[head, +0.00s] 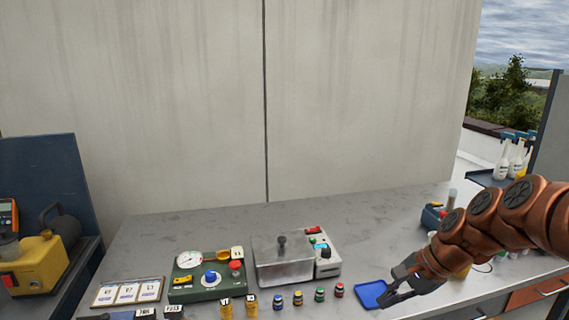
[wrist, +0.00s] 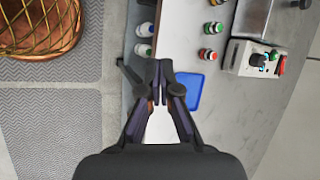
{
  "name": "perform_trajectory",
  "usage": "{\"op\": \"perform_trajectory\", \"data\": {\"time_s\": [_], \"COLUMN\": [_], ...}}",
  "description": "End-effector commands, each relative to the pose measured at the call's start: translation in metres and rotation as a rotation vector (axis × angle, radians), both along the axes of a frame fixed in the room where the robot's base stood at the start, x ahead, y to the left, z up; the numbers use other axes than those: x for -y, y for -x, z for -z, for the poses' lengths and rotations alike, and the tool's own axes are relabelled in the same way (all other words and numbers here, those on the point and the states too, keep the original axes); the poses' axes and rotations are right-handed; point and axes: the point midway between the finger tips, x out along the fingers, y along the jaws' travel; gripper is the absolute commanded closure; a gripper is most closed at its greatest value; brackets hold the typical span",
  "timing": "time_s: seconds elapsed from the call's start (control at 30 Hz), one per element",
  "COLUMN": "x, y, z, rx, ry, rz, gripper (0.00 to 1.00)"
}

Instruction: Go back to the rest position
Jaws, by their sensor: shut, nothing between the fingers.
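My gripper (head: 396,289) is at the end of the copper-coloured arm, at the lower right of the head view, over the bench by the blue tray. In the wrist view my gripper (wrist: 160,76) has its fingertips together with nothing between them. The blue tray (head: 371,294) lies on the bench, partly hidden behind the gripper in the head view. The tray also shows in the wrist view (wrist: 190,92), just right of the fingers.
The grey bench (head: 350,215) carries a green gauge box (head: 207,283), a metal-lidded device (head: 283,258) and several small coloured bottles (head: 298,298). Spray bottles (head: 502,160) stand at the far right. A yellow pump (head: 38,262) is at the left. The bench's back strip is clear.

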Motion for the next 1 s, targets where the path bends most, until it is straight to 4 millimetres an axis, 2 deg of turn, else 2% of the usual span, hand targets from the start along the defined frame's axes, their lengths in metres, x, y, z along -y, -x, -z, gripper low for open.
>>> {"op": "perform_trajectory", "data": {"time_s": [0.03, 0.2, 0.4, 0.7, 0.83, 1.0], "x": [-0.015, -0.048, -0.065, -0.056, -0.048, -0.042], "y": [0.017, 0.072, 0.140, 0.235, 0.262, 0.276], "z": [-0.003, -0.005, -0.001, 0.011, 0.015, 0.017], "rx": [0.005, 0.018, 0.015, -0.025, -0.042, -0.053], "ry": [0.036, 0.152, 0.276, 0.422, 0.455, 0.471], "rz": [-0.082, -0.338, -0.616, -0.964, -1.056, -1.107], "gripper": [1.00, 1.00, 1.00, 1.00, 1.00, 1.00]}}
